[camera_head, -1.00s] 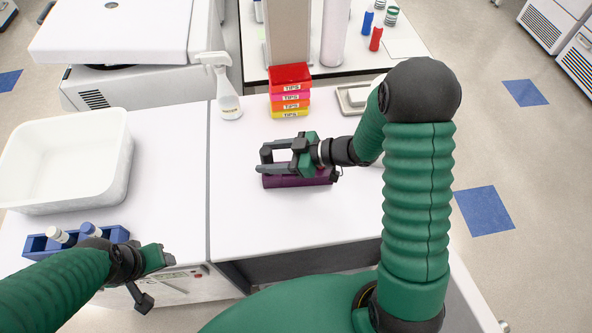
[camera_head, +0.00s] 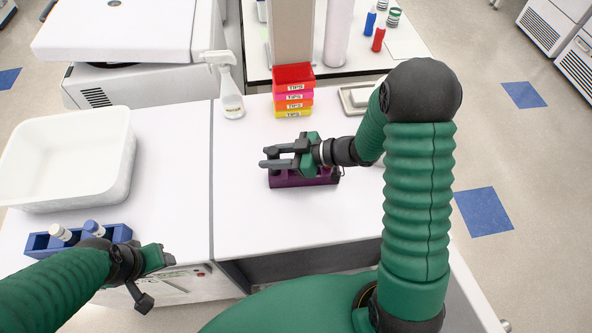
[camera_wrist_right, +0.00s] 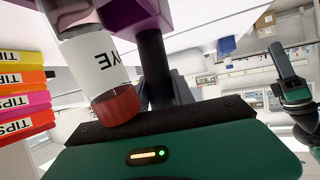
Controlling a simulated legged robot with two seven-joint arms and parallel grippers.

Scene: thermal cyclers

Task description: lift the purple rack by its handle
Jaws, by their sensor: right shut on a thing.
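The purple rack (camera_head: 288,181) is on the white bench, right of the seam, partly hidden under my right gripper. In the right wrist view the purple rack (camera_wrist_right: 135,14) shows at the top, with a white tube (camera_wrist_right: 90,60) with a red cap close to the fingers. My right gripper (camera_head: 264,157) is over the rack, its fingers drawn together and shut on the rack's handle; the grip itself is mostly hidden. I cannot tell whether the rack is clear of the bench. My left gripper (camera_head: 156,272) is at the lower left, away from the rack; its fingers are unclear.
Stacked tip boxes (camera_head: 292,92) and a spray bottle (camera_head: 229,90) stand behind the rack. A small tray (camera_head: 350,108) is at the back right. A white tub (camera_head: 122,165) and a blue rack with tubes (camera_head: 40,243) are on the left. Bench in front of the purple rack is clear.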

